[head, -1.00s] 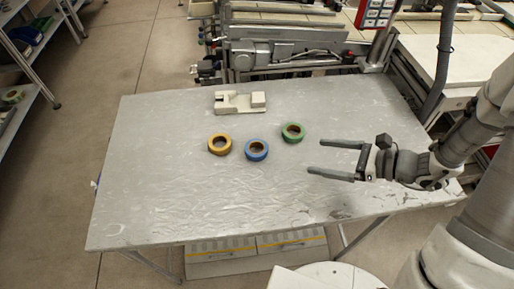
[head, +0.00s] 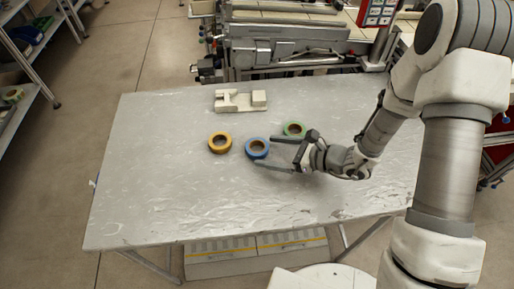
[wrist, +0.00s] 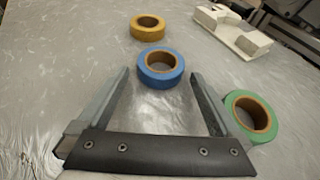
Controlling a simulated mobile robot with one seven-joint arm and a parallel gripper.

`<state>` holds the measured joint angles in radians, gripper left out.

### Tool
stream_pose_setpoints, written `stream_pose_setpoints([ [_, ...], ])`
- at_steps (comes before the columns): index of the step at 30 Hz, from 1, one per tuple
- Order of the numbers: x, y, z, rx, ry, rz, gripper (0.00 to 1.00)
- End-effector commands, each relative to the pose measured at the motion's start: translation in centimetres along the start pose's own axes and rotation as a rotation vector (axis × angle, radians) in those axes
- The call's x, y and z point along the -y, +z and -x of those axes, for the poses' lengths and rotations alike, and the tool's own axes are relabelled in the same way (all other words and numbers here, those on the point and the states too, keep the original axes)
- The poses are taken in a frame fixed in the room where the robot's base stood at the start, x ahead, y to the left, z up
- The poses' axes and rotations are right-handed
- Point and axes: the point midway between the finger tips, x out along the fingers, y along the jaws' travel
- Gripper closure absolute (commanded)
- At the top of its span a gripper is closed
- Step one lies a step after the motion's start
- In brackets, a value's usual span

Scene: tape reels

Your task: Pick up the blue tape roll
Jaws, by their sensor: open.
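The blue tape roll (head: 257,148) lies flat on the grey table (head: 160,200), between a yellow roll and a green roll. In the wrist view the blue roll (wrist: 160,68) is just ahead of the fingertips, roughly centred between them. My gripper (head: 265,152) is open and empty, low over the table, with its fingers pointing left toward the blue roll. In the wrist view my gripper (wrist: 160,75) shows both fingers spread wide, with bare table between them. I cannot tell whether a fingertip touches the roll.
A yellow tape roll (head: 220,142) lies left of the blue one. A green tape roll (head: 294,130) lies to its right; in the wrist view it (wrist: 250,118) is close beside the right finger. A beige tape dispenser (head: 240,101) stands behind. The table's left and front are clear.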

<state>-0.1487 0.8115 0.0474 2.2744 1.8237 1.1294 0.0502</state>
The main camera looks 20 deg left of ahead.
Motion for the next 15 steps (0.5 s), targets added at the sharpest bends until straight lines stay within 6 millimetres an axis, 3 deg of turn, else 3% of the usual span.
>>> stream_pose_setpoints([
  [3, 0.0, 0.1, -1.4, 0.001, 0.002, 0.002, 0.0],
  [11, 0.1, 0.1, -1.8, 0.001, -0.002, 0.0, 0.0],
  [12, 0.1, 0.1, -1.8, 0.001, -0.002, 0.0, 0.02],
  [15, 0.1, 0.1, -1.8, 0.001, -0.002, 0.0, 0.2],
])
